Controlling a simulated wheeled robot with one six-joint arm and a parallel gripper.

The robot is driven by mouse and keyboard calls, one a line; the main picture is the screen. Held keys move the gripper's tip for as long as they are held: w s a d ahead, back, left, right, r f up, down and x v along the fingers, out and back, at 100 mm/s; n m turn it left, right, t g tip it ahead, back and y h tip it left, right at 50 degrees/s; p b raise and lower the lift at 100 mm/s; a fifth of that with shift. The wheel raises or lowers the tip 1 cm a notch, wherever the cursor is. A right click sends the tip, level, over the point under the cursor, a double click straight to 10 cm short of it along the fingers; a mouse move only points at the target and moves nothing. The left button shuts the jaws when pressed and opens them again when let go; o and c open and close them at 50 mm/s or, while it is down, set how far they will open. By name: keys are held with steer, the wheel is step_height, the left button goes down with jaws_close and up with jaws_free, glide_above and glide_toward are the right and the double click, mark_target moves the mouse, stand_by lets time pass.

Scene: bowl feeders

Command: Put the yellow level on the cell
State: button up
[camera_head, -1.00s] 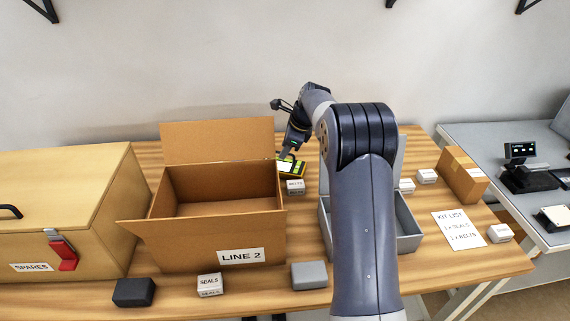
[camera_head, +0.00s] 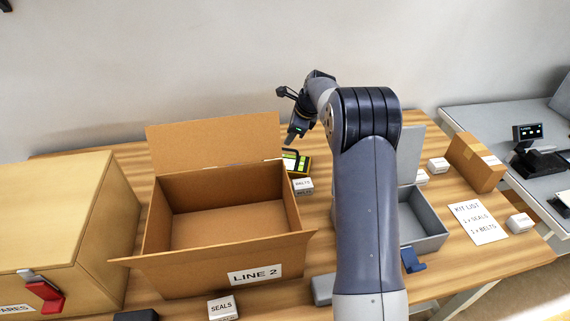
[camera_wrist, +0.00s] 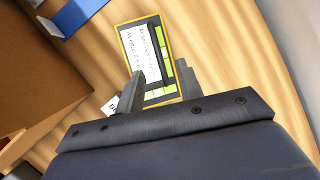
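A yellow-edged device with a black handle and lime panels (camera_head: 297,162) lies on the wooden table behind the small BELTS box; it appears to be the yellow level. In the wrist view the yellow level (camera_wrist: 160,50) shows a white panel with print and a dark bar across it. My gripper (camera_head: 291,138) is above and slightly left of it in the head view, pointing down. In the wrist view my gripper (camera_wrist: 162,72) has its fingers apart, overlapping the level with nothing visibly clamped. I cannot identify the cell.
An open LINE 2 carton (camera_head: 215,262) stands left of the level, beside the SPARES case (camera_head: 45,215). The BELTS box (camera_head: 303,187) sits close in front of the level. A grey open case (camera_head: 425,215) is partly behind my arm. A grey side table (camera_head: 480,135) holds a black device (camera_head: 535,160).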

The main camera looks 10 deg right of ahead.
mark_target(283, 149)
steer(key=x, duration=0.3)
steer(key=shift+a+f, duration=0.1)
steer(key=shift+f, duration=0.1)
steer(key=shift+s+d+p+x, duration=0.1)
steer(key=shift+p+x, duration=0.2)
steer(key=shift+x, duration=1.05)
steer(key=shift+s+d+p+x, duration=0.1)
steer(key=shift+p+x, duration=0.2)
steer(key=shift+x, duration=1.05)
steer(key=shift+f, duration=0.15)
steer(key=shift+c, duration=0.2)
jaws_close()
